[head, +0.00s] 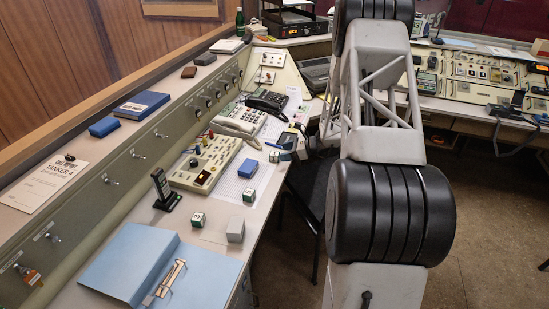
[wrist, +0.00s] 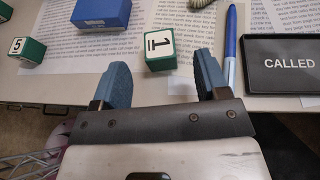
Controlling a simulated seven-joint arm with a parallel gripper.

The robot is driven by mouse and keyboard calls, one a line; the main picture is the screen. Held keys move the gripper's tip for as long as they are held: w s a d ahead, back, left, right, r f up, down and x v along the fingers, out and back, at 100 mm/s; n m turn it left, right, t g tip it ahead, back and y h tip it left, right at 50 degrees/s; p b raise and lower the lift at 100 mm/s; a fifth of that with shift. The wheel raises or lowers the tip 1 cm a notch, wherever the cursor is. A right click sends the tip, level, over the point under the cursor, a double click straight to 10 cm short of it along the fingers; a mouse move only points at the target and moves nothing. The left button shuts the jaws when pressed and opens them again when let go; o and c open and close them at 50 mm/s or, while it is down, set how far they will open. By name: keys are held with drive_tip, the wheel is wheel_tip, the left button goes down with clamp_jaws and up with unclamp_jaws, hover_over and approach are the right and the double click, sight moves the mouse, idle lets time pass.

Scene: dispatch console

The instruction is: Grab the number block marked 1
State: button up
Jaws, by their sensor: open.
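The number block marked 1 (wrist: 160,46) is a green cube with a white top face bearing an underlined black 1. It sits on the console top near its front edge. In the head view a small block (head: 274,156) beside my gripper appears to be it, but its number is too small to read. My gripper (wrist: 162,62) is open, with two blue fingers. In the wrist view the block's near part lies between the fingertips, with gaps on both sides. I cannot tell the height between fingers and block. The arm partly hides the gripper in the head view.
A blue box (wrist: 101,12) and the block marked 5 (wrist: 27,48) lie left of block 1. A blue pen (wrist: 231,48) and a dark CALLED sign (wrist: 282,64) lie right. Telephones (head: 267,101), a button panel (head: 205,160) and a blue folder (head: 130,262) occupy the console.

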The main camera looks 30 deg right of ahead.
sight(273, 153)
drive_tip(key=shift+w+a+f, duration=0.1)
drive_tip(key=shift+a, duration=0.05)
drive_tip(key=shift+x, duration=2.5)
drive_tip(key=shift+c, duration=0.3)
drive_tip(key=c, duration=1)
drive_tip(key=shift+r, duration=0.25)
drive_tip(key=shift+r, duration=0.85)
drive_tip(key=shift+s+a+r, duration=0.15)
drive_tip(key=shift+s+r, duration=0.1)
drive_tip(key=shift+r, duration=0.55)
drive_tip(key=s+a, duration=0.1)
drive_tip(key=s, duration=0.4)
drive_tip(key=s+a, duration=0.2)
drive_tip(key=s, duration=0.2)
drive_tip(key=s+a+r, duration=0.1)
drive_tip(key=s, duration=0.4)
drive_tip(key=shift+s+a+r, duration=0.15)
drive_tip(key=shift+s+a, duration=0.2)
drive_tip(key=shift+a, duration=0.05)
